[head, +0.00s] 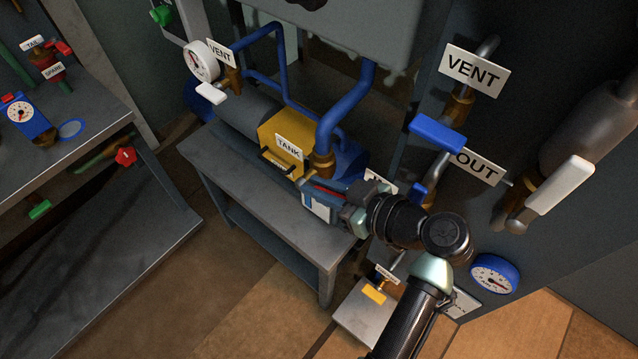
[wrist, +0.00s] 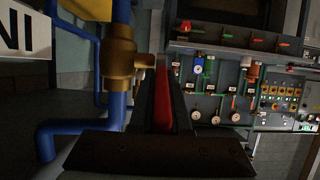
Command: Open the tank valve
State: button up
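The tank valve (head: 323,162) is a brass body on a thick blue pipe, beside a yellow housing with a white TANK label (head: 288,147). Its brass body (wrist: 120,62) shows at the left in the wrist view. A red lever handle (wrist: 170,95) runs from the valve's stem towards my wrist; a thin strip of it (head: 326,189) shows in the head view. My gripper (head: 322,194) is at the lever, to the lower right of the valve body. Its dark fingers (wrist: 164,105) lie close together with the red handle between them. The exact contact is partly hidden.
The tank bench (head: 270,212) stands below the valve. At the right, a wall carries the VENT label (head: 474,70), a blue lever (head: 437,134) and a white lever (head: 560,185). A second bench (head: 75,130) stands at left. Open floor lies between the benches.

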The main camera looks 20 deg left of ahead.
jog(key=o, duration=0.4)
jog(key=shift+o, duration=0.2)
jog(key=b+v, duration=0.1)
jog(key=v, duration=1.2)
